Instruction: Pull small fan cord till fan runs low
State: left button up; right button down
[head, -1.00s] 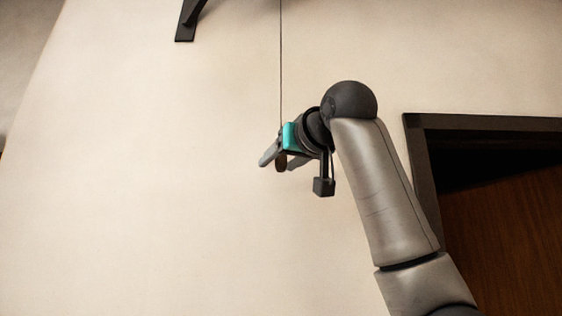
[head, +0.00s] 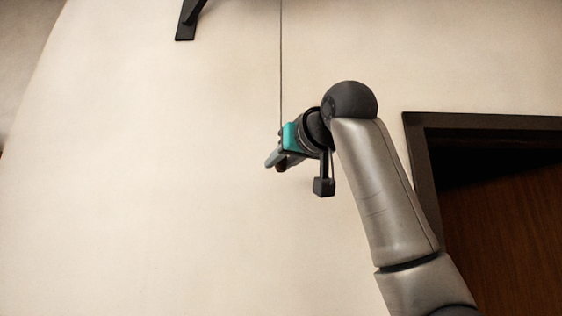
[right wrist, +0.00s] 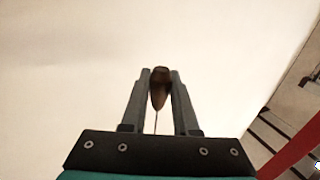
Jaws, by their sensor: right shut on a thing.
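The fan cord (head: 281,60) is a thin dark line that hangs straight down from the top edge of the head view to my right gripper (head: 278,163). In the right wrist view, a brown cord pull (right wrist: 158,92) sits between the two fingers of my right gripper (right wrist: 159,88), with the thin cord running from it toward the palm. The fingers are shut on the pull. In the head view the pull is mostly hidden by the fingers. The fan's body is not clearly seen; a dark bracket (head: 187,22) shows at the top. My left gripper is not in view.
A dark-framed opening (head: 416,150) with brown wood inside stands at the right, behind my right arm. The pale wall (head: 130,180) is bare left of the gripper. In the right wrist view, a red bar (right wrist: 292,150) and dark steps or slats show at the right.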

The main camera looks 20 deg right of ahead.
jog(key=shift+f+b, duration=1.1)
jog(key=shift+f, duration=0.35)
jog(key=shift+r, duration=0.2)
jog(key=shift+r+p, duration=1.45)
jog(key=shift+p, duration=0.05)
jog(key=c, duration=0.6)
grip_release()
jog(key=shift+c, duration=0.2)
jog(key=shift+s, duration=0.1)
